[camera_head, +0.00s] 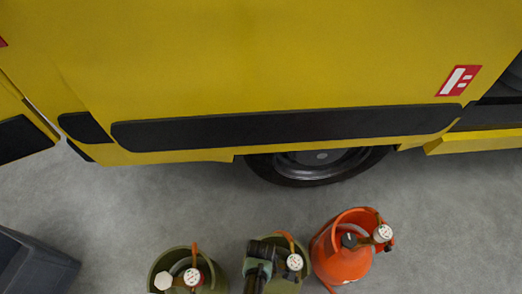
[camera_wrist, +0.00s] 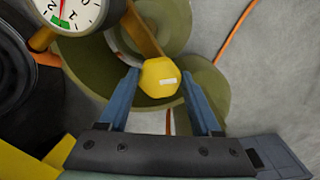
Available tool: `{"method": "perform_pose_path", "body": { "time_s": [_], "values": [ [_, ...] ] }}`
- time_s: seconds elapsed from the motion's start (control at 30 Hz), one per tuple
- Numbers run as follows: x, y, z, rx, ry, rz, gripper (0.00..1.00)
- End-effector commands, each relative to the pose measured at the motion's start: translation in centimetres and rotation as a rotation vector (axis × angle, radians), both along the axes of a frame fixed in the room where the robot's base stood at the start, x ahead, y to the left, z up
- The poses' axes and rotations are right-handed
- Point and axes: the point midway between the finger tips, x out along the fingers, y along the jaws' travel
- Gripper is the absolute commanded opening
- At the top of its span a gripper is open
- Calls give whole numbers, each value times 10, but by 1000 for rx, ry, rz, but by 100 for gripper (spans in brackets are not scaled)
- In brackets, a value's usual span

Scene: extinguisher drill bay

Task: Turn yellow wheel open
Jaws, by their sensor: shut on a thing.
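The yellow wheel (camera_wrist: 159,78) is a small six-sided knob with a pale label, on the olive cylinder (camera_wrist: 190,22) in the wrist view. My gripper (camera_wrist: 158,74) has its two blue fingers on either side of the wheel and is shut on it. In the head view my gripper (camera_head: 260,250) is over the middle olive cylinder (camera_head: 285,284), and it hides the wheel there. A round gauge (camera_wrist: 72,12) with a red needle and a green band is at upper left in the wrist view. The wheel's turned position cannot be told.
An orange-red cylinder (camera_head: 340,262) stands close on the right, another olive cylinder (camera_head: 211,273) on the left. A yellow van (camera_head: 270,70) with a dark tyre (camera_head: 300,178) is behind. A dark grey bin (camera_head: 35,265) is at lower left. Grey floor is clear between.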

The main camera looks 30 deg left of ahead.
Motion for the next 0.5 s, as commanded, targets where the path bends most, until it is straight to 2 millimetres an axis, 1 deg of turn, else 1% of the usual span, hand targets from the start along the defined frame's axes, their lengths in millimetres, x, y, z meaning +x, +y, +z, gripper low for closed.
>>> {"method": "perform_pose_path", "body": {
  "time_s": [0.27,0.3,0.43,0.5],
  "values": [
    [-1,0,0,0,1,0,9],
    [-1,0,0,0,1,0,70],
    [0,0,0,0,1,-1,94],
    [0,0,0,0,1,-1,95]
  ]
}}
